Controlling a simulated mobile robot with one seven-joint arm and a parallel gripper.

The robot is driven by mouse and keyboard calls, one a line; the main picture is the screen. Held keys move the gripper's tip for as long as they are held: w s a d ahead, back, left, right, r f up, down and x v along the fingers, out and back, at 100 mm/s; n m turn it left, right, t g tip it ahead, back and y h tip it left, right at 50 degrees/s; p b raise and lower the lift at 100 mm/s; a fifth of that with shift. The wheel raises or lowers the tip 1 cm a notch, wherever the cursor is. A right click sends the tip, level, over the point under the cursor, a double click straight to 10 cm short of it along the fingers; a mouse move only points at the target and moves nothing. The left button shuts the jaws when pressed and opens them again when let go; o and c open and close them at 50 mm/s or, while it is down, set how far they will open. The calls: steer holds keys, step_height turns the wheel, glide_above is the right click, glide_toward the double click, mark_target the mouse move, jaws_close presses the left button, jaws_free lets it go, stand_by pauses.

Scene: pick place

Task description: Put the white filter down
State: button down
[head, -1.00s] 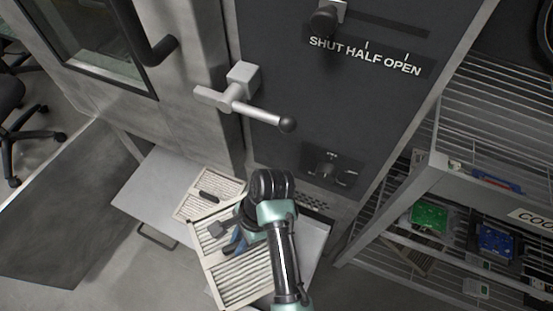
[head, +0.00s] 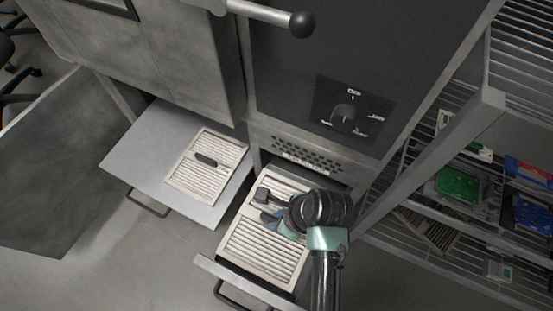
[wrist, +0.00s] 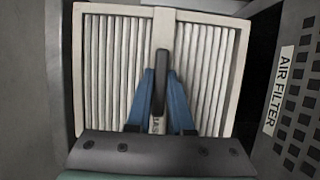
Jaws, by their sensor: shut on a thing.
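The white filter (head: 262,247) is a pleated panel with a pale frame and a dark handle across its middle bar. In the head view it lies in or just over the open right-hand drawer (head: 249,283), partly hidden by my arm. In the wrist view the filter (wrist: 100,60) fills the middle of the picture. My gripper (wrist: 160,80) is shut on its black handle (wrist: 162,62), with a blue finger on each side. In the head view my gripper (head: 273,217) is mostly covered by my wrist. I cannot tell whether the filter touches the drawer floor.
A second white filter (head: 207,166) with a dark handle lies on the grey left tray (head: 137,160). The dark cabinet (head: 300,60) with a knob (head: 344,117) rises behind. A wire shelf (head: 408,190) with circuit boards stands at right. An AIR FILTER label (wrist: 280,90) is beside the drawer.

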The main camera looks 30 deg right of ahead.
step_height(320, 180, down, 17)
steer(key=b, duration=0.7)
steer(key=shift+r, duration=0.25)
steer(key=c, duration=0.8)
jaws_free()
steer(key=p+v, duration=0.5)
steer(key=v, duration=0.7)
steer(key=shift+p, duration=0.35)
